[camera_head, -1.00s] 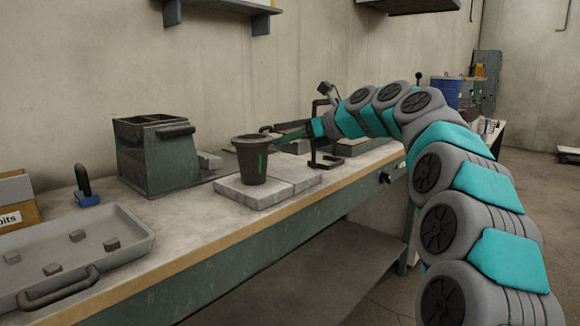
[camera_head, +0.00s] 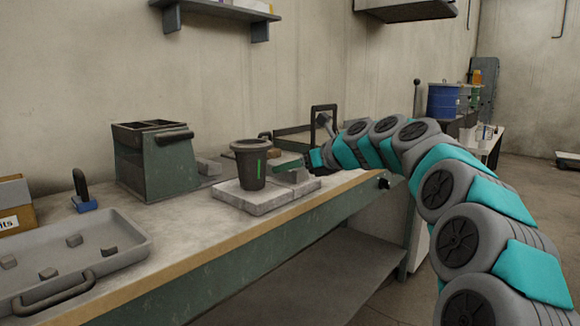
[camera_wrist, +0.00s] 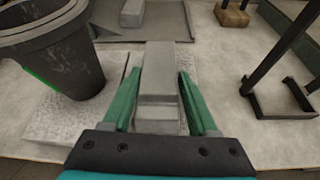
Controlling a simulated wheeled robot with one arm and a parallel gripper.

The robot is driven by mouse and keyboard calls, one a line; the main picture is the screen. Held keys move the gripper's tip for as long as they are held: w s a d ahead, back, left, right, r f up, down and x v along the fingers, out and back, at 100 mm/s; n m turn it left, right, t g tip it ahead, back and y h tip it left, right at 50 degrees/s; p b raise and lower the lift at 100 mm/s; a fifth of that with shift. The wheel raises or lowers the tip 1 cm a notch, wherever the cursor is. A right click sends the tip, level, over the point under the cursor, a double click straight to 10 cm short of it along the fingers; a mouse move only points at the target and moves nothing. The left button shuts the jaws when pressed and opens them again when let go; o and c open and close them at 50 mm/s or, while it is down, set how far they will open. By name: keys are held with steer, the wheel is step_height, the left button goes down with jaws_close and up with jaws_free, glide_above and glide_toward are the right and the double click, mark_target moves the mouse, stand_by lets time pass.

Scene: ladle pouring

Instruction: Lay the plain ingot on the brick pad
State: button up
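The plain ingot (camera_wrist: 162,85) is a grey bar between the two green fingers of my gripper (camera_wrist: 160,75) in the wrist view. The fingers lie close along both its sides and look shut on it. In the head view the ingot (camera_head: 294,175) is low over the right part of the pale brick pad (camera_head: 246,204), right of the dark pot. I cannot tell whether its underside touches the pad. My gripper (camera_head: 289,165) reaches in from the right. The pad also shows in the wrist view (camera_wrist: 60,125), partly hidden by the pot and gripper.
A dark tapered pot (camera_head: 251,165) with a green stripe stands on the pad's left part. A black stand (camera_wrist: 280,100) is right of my gripper. A grey block (camera_wrist: 132,12) and a brown block (camera_wrist: 232,14) lie beyond. A green box (camera_head: 156,160) stands left.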

steer(key=o, duration=0.4)
steer(key=shift+o, duration=0.2)
steer(key=shift+s+d+r, duration=0.15)
steer(key=shift+d+r, duration=0.1)
steer(key=shift+r, duration=0.05)
steer(key=v, duration=1.1)
steer(key=shift+s+d, duration=0.15)
